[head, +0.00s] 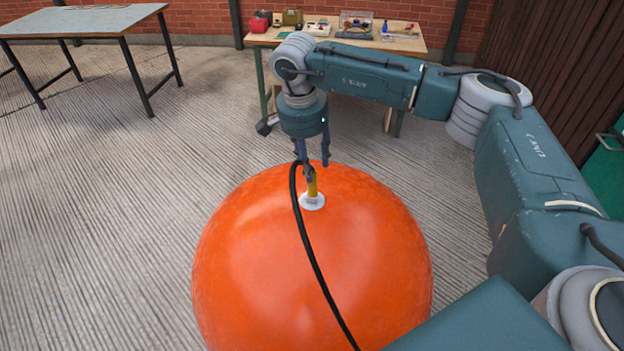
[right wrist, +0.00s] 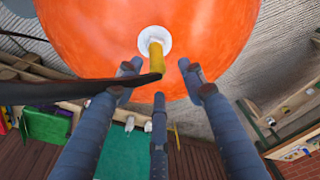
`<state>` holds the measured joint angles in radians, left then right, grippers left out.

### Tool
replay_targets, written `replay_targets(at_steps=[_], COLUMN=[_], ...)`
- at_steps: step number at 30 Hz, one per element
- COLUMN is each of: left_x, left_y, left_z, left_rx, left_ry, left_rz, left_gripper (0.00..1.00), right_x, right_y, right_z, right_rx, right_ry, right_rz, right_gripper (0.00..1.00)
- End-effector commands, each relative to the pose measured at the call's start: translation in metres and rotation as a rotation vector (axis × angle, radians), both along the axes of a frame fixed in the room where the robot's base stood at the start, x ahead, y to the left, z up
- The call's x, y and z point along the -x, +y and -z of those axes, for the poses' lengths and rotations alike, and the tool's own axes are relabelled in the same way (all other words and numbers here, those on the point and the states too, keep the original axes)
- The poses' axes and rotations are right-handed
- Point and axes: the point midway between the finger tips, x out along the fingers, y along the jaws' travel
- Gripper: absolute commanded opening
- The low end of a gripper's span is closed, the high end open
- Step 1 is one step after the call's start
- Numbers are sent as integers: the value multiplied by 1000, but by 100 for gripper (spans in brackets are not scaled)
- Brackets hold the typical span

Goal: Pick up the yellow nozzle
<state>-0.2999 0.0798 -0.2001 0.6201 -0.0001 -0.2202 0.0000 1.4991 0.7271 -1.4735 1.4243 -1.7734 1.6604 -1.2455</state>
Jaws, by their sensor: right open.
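The yellow nozzle (head: 312,184) stands in a white round fitting (head: 312,201) on top of a large orange ball (head: 330,255). A black hose (head: 315,262) runs to the nozzle's upper end and down over the front of the ball. My right gripper (head: 314,166) points down just above the nozzle, its fingers apart. In the right wrist view the nozzle (right wrist: 156,57) shows ahead of the spread fingers (right wrist: 160,72), with nothing held between them. The hose (right wrist: 80,91) crosses that view from the left to the nozzle. My left gripper is not in view.
A wooden workbench (head: 350,38) with tools and boxes stands against the brick wall at the back. A grey-topped table (head: 80,20) stands at the back left. The paved floor (head: 120,200) left of the ball is clear.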

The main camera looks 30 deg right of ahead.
Motion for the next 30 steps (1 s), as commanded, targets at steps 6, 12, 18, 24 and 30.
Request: replay_targets(at_steps=[6, 12, 18, 24, 30], left_x=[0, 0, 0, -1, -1], left_y=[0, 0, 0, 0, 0], left_z=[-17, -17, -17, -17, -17], left_rx=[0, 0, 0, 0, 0], left_ry=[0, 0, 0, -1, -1], left_rz=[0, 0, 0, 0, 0], left_gripper=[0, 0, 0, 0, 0], right_x=[1, 0, 0, 0, 0], right_y=[-2, -3, -3, -3, -3], right_z=[30, 38, 38, 38, 37], right_rx=[0, 0, 0, 0, 0], right_ry=[3, 0, 0, 0, 0], right_rz=[1, 0, 0, 0, 0], right_gripper=[40, 40, 24, 0, 0])
